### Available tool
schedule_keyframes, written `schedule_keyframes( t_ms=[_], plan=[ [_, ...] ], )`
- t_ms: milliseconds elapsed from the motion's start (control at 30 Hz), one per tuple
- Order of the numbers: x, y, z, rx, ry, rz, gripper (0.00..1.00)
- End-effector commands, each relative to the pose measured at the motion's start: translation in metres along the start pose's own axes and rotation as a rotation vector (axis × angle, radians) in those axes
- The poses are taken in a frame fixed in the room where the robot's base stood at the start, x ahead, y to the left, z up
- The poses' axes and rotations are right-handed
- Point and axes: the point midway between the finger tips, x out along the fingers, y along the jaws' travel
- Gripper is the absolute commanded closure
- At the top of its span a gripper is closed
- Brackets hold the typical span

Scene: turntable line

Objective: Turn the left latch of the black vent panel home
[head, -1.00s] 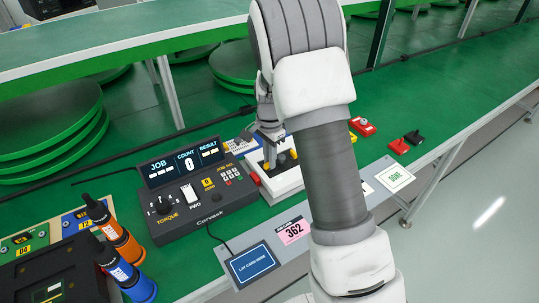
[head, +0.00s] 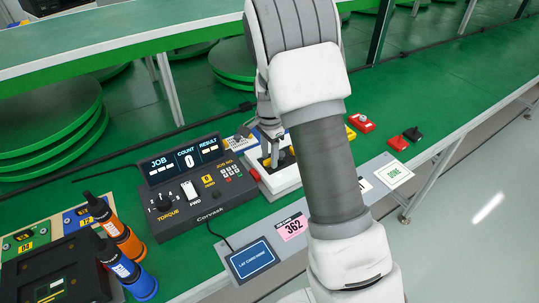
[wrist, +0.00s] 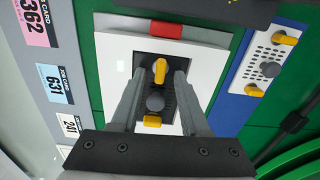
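The black vent panel (wrist: 171,91) lies in a white block (wrist: 113,62), with a grey round knob (wrist: 156,103) at its middle. Its left latch (wrist: 160,71) is yellow and is at the top in the wrist view, pointing along the panel with a slight tilt. The other yellow latch (wrist: 152,121) lies crosswise at the bottom. My gripper (wrist: 160,76) is open, one finger on each side of the left latch, with gaps to it. In the head view my gripper (head: 271,150) is over the white block (head: 286,183), and my arm hides much of it.
A white perforated panel (wrist: 264,53) with yellow latches lies on a blue mat to the right in the wrist view. The torque console (head: 200,203) stands left of the block. Red (head: 398,143) and black pieces lie to the right. Cards lie along the front edge.

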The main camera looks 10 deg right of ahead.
Motion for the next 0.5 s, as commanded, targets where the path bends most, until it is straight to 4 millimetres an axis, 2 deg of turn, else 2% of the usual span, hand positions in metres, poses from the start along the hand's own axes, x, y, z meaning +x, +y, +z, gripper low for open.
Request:
schedule_keyframes(
  t_ms=[267,367,500],
  plan=[
    [-0.005,0.0,0.0,0.0,0.0,-0.001,0.55],
    [-0.017,-0.001,0.0,-0.001,0.001,-0.004,0.55],
    [-0.047,-0.001,0.0,0.001,0.001,-0.006,0.55]
  ],
)
